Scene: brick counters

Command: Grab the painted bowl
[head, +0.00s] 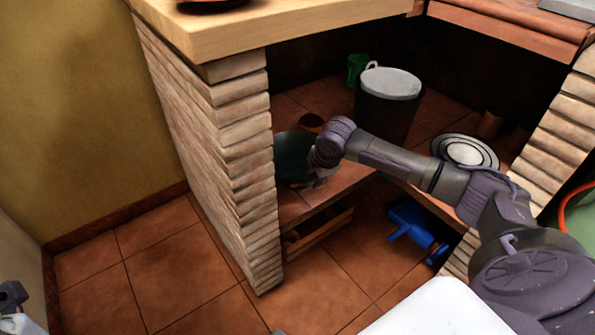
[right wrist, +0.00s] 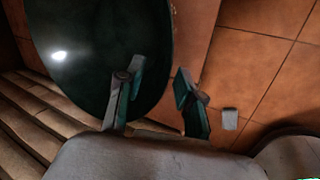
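A dark green round bowl (head: 292,158) sits on the tiled shelf under the counter, beside the brick pillar. It fills the upper left of the right wrist view (right wrist: 90,60), with a bright glint on its smooth surface. My right gripper (head: 318,172) is at the bowl's right side. In the right wrist view the gripper (right wrist: 158,82) is open. One finger overlaps the bowl, and the other is just outside its rim. I cannot tell whether either finger touches it. At the head view's lower left edge, only a small part of my left arm shows; its fingers cannot be made out.
The brick pillar (head: 215,150) stands close left of the bowl. Behind are a lidded dark bin (head: 388,108), a green mug (head: 356,68) and a small brown pot (head: 311,123). A white-centred plate (head: 465,152) is at right. A blue object (head: 410,222) lies lower down.

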